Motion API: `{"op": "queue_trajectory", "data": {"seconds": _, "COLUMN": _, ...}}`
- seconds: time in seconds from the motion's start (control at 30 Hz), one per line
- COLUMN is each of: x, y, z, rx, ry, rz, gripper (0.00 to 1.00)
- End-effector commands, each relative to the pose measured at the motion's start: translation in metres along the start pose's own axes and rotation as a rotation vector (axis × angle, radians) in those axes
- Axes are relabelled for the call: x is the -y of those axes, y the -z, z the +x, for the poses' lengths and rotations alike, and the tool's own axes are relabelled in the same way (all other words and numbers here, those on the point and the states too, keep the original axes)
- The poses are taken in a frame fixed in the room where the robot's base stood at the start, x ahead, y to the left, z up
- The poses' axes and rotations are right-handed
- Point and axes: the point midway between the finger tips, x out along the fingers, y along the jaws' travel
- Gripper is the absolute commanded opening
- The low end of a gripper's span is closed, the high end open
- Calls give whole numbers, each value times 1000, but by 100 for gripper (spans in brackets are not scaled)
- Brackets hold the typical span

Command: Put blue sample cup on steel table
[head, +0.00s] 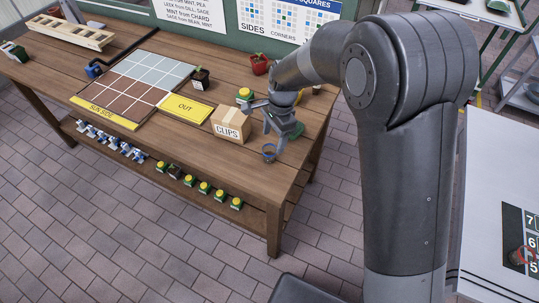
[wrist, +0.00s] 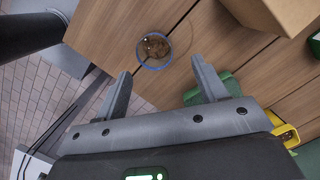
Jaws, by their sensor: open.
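A small clear cup with a blue rim and brown contents, the blue sample cup (head: 269,153), stands on the wooden bench near its front right edge. In the wrist view the cup (wrist: 154,51) shows just beyond my fingertips, roughly centred between them. My gripper (head: 283,136) is over the bench beside the cup, its fingers spread and empty. The open fingers also show in the wrist view (wrist: 160,70). A grey metal-looking table (head: 521,90) is partly seen at the upper right; I cannot tell if it is the steel table.
A cardboard box (head: 231,125) marked CLIPS stands left of my gripper. Yellow-and-green items and a red pot (head: 260,64) are behind. A green object (wrist: 226,88) lies near my right finger. A white surface (head: 490,170) with numbered squares is at the right.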

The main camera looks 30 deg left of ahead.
Motion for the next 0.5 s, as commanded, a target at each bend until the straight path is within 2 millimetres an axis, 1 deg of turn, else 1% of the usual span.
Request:
{"op": "queue_trajectory", "data": {"seconds": 0.23, "x": -5, "y": -12, "z": 32, "rx": 1, "ry": -4, "rz": -2, "gripper": 65}}
{"op": "queue_trajectory", "data": {"seconds": 0.3, "x": -5, "y": -11, "z": 42, "rx": 1, "ry": -3, "rz": -1, "gripper": 65}}
{"op": "queue_trajectory", "data": {"seconds": 0.4, "x": -5, "y": -11, "z": 50, "rx": 1, "ry": -1, "rz": -1, "gripper": 65}}
{"op": "queue_trajectory", "data": {"seconds": 0.5, "x": -4, "y": -11, "z": 52, "rx": 0, "ry": 1, "rz": -1, "gripper": 65}}
